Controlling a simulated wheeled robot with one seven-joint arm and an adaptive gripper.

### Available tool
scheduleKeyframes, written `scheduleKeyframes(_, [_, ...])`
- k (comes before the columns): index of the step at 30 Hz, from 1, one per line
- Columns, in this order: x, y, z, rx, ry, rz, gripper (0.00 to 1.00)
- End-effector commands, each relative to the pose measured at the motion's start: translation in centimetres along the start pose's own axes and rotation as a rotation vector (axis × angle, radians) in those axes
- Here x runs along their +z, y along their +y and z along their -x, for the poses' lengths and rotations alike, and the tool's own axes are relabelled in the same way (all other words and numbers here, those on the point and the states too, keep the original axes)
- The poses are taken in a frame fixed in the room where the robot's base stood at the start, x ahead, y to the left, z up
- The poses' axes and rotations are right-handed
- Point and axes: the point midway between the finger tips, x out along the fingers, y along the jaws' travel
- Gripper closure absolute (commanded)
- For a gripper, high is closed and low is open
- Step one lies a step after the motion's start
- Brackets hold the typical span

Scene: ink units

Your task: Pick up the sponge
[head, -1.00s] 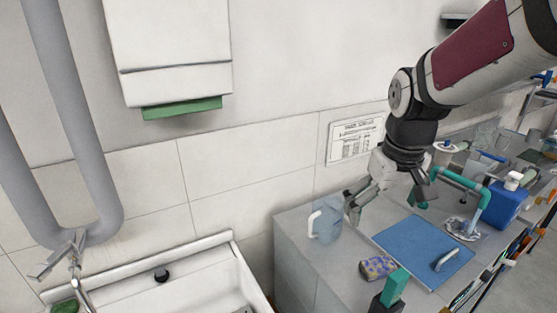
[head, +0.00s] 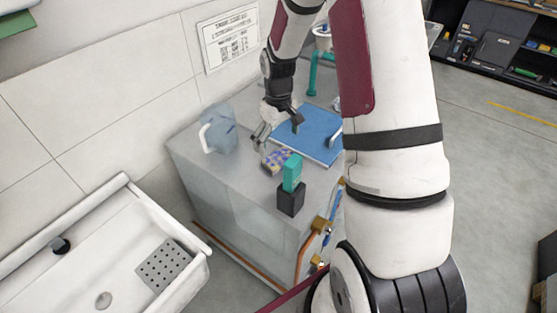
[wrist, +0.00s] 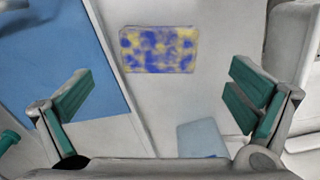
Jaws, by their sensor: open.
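The sponge, a small block mottled blue and yellow (head: 275,161), lies on the grey counter, between the clear jug and the teal block. In the wrist view the sponge (wrist: 158,50) lies flat, ahead of the two teal-padded fingers and roughly centred between them. My gripper (head: 277,138) is open and empty, hovering above and just behind the sponge. Its spread fingers also frame the wrist view (wrist: 160,95). The gap between fingers and sponge is hard to judge.
A clear jug (head: 219,131) stands left of the sponge. A teal block in a black holder (head: 291,200) stands close in front. A blue board with a handle (head: 318,140) lies to the right. A white sink (head: 100,265) is at lower left.

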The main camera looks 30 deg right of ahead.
Motion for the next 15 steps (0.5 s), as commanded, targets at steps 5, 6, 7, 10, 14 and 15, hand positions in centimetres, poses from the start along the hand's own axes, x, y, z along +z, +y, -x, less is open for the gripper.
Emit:
scheduleKeyframes(5, [0.0, 0.0, -2.0, 0.000, 0.000, 0.000, 0.00])
scheduleKeyframes(6, [0.0, 0.0, -2.2, 0.000, 0.001, -0.001, 0.00])
scheduleKeyframes(7, [0.0, 0.0, -2.3, 0.000, 0.001, -0.001, 0.00])
scheduleKeyframes(10, [0.0, 0.0, -2.9, -0.001, -0.001, -0.001, 0.00])
scheduleKeyframes(14, [0.1, 0.1, -4.5, -0.001, -0.002, 0.000, 0.00])
scheduleKeyframes(15, [0.0, 0.1, -5.1, -0.001, -0.002, 0.000, 0.00])
